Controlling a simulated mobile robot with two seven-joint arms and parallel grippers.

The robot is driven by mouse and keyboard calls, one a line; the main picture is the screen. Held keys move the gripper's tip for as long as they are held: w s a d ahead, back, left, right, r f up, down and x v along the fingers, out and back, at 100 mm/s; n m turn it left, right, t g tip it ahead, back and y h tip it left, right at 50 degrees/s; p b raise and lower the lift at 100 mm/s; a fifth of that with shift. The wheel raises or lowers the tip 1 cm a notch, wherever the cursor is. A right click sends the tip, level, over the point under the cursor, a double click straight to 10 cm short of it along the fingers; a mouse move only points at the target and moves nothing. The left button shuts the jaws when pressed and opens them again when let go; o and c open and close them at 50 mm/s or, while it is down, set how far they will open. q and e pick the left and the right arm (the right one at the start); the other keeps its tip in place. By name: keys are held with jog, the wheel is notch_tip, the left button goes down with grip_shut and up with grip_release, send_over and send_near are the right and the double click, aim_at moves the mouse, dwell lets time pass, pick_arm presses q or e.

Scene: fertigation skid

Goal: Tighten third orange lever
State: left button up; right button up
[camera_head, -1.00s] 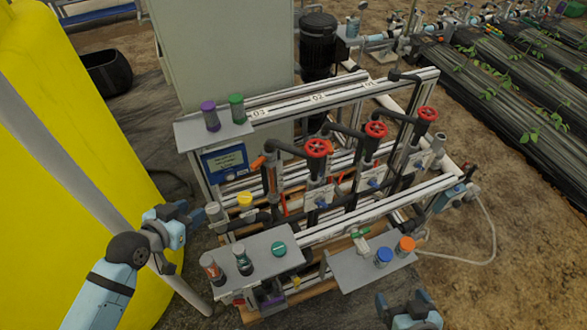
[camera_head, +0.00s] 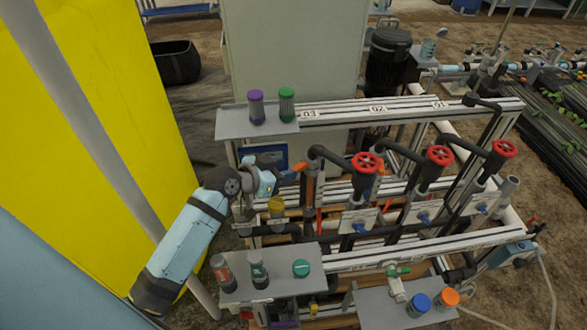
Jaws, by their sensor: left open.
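A small orange lever (camera_head: 299,166) shows at the upper end of the leftmost pipe branch, below the label 03 (camera_head: 309,114). My left gripper (camera_head: 288,178) is open, just left of this lever and very close to it. I cannot tell whether they touch. The fingertips are small and dark against the pipes. Another orange lever (camera_head: 381,170) shows partly behind the leftmost red handwheel (camera_head: 365,162). Any orange lever further right is hidden or too small to tell. My right gripper is out of view.
Two more red handwheels (camera_head: 440,155) stand to the right. A grey shelf (camera_head: 232,124) with purple-capped and green-capped bottles is above my left gripper. A front shelf (camera_head: 290,287) holds more bottles. A yellow tank (camera_head: 100,150) stands at the left.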

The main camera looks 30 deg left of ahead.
aim_at(306, 165)
pick_arm(q)
jog(key=shift+x, duration=1.8)
grip_shut()
jog(key=shift+d, duration=0.1)
